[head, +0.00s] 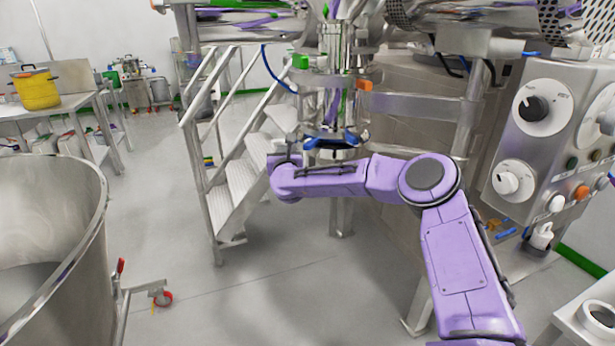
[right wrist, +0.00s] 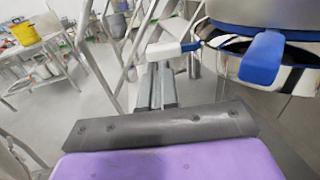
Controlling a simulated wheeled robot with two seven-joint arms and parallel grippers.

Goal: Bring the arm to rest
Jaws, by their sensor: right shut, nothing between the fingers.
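My right arm (head: 445,250), purple, reaches in from the lower right and bends at the elbow, with its forearm pointing left. My right gripper (head: 284,159) is at the forearm's far end, small and partly hidden by the wrist. In the right wrist view its two grey fingers (right wrist: 156,85) are together and empty. A steel outlet with blue handles (head: 331,140) hangs just right of the gripper. In the right wrist view one blue handle (right wrist: 262,58) is close at the upper right, and a white and blue lever (right wrist: 172,49) appears just beyond the fingertips; contact cannot be told. My left gripper is not in view.
Metal stairs (head: 235,190) stand behind and left of the gripper. A control panel (head: 555,130) with knobs is at the right. A large steel vessel (head: 85,215) fills the lower left. A yellow pot (head: 36,90) sits on a table. Floor between is clear.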

